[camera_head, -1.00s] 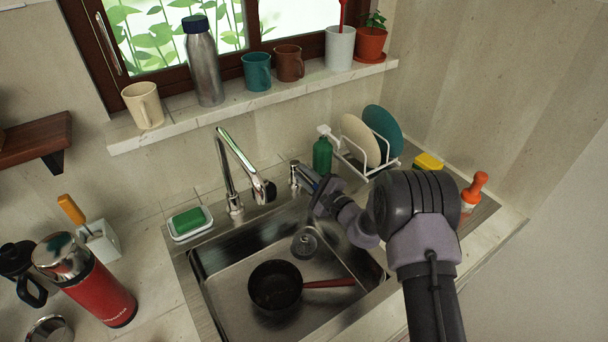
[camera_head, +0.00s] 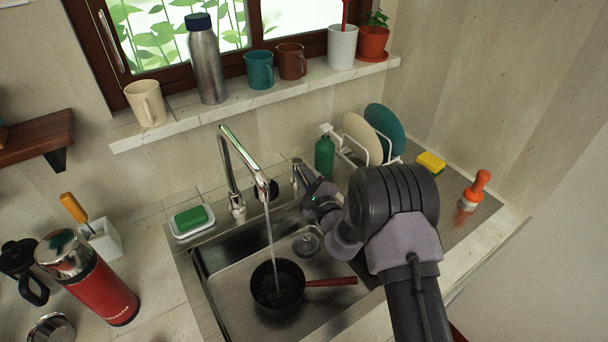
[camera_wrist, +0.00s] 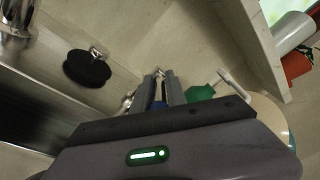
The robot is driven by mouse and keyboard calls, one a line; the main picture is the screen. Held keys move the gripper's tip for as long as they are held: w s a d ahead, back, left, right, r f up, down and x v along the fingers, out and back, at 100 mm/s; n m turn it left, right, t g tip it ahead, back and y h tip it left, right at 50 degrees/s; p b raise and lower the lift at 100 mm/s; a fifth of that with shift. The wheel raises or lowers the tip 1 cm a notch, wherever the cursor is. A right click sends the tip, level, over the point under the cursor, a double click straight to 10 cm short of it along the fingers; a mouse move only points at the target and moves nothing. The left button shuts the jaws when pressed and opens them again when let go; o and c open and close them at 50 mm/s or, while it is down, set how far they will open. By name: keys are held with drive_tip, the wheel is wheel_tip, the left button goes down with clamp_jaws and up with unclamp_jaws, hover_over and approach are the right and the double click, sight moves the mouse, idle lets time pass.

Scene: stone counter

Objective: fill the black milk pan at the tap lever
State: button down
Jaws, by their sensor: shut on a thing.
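The black milk pan (camera_head: 278,289) sits upright in the sink basin, its red handle (camera_head: 331,282) pointing right. A stream of water (camera_head: 271,245) falls from the chrome spout (camera_head: 241,152) into the pan. The tap lever (camera_head: 298,172) stands right of the spout, at the back of the sink. My gripper (camera_head: 304,187) is at the lever and shut on it. In the wrist view my gripper's fingers (camera_wrist: 161,90) close around the lever's end, which is mostly hidden between them.
A green soap bottle (camera_head: 324,158) and a dish rack (camera_head: 362,154) with plates stand close behind my gripper. A green sponge in a dish (camera_head: 178,232) lies left of the spout. A red flask (camera_head: 92,280) stands at left.

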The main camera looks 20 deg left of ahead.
drive_tip(key=shift+s+a+m+t+h, duration=0.2)
drive_tip(key=shift+a+m+t+h, duration=0.1)
drive_tip(key=shift+m+t+h, duration=0.15)
drive_tip(key=c, duration=1.4)
unclamp_jaws()
drive_tip(key=shift+c, duration=0.2)
drive_tip(key=shift+d, duration=0.1)
drive_tip(key=p+v, duration=0.2)
drive_tip(key=v, duration=1.5)
drive_tip(key=shift+s+r, duration=0.15)
drive_tip(key=shift+d, duration=0.1)
